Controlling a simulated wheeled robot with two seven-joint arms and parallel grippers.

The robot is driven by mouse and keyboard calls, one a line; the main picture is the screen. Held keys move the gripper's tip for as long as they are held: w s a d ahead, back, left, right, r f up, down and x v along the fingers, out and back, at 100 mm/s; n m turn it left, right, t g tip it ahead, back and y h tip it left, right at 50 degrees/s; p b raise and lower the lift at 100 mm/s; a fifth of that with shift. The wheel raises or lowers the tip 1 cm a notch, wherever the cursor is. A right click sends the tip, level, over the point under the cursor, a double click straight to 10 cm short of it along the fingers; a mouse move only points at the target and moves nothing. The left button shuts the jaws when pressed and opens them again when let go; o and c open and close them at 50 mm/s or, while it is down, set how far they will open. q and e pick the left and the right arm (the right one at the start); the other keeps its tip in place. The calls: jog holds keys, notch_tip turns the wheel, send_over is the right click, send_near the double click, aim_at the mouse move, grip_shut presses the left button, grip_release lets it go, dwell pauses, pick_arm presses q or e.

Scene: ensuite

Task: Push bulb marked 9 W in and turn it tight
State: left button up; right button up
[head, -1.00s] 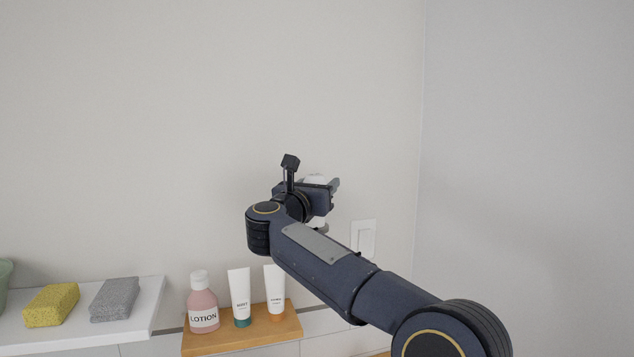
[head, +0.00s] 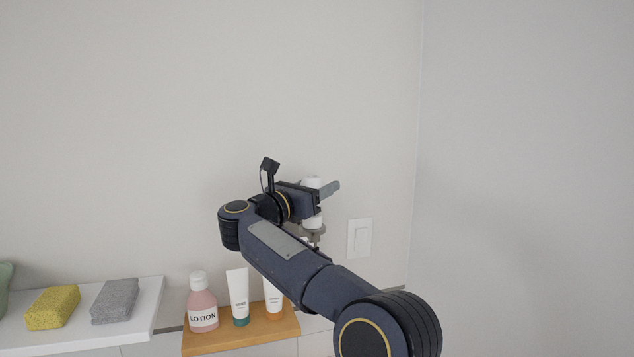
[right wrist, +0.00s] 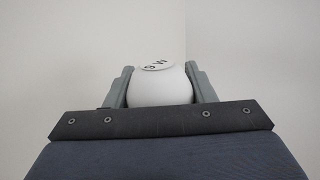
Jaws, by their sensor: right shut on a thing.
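The white bulb (right wrist: 160,88) is between the two grey fingers of my right gripper (right wrist: 159,70) in the right wrist view. A dark "9 W" mark shows upside down on its top. In the head view the right gripper (head: 320,192) is shut on the bulb (head: 313,213) in front of the wall, partly hiding it. A small grey fitting (head: 314,237) shows just below the bulb; the arm hides part of it, and I cannot tell how far the bulb sits in it. My left gripper is not in view.
A white wall switch (head: 360,239) is right of the gripper. Below, a wooden shelf (head: 245,338) holds a pink lotion bottle (head: 202,303) and two white tubes. A white shelf (head: 100,333) at left holds a yellow sponge (head: 52,307) and a grey one (head: 115,301). The wall above is clear.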

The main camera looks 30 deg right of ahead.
jog(key=shift+m+g, duration=0.3)
jog(key=shift+g, duration=0.2)
jog(key=shift+f, duration=0.1)
dwell(0.3)
jog(key=o, duration=1.1)
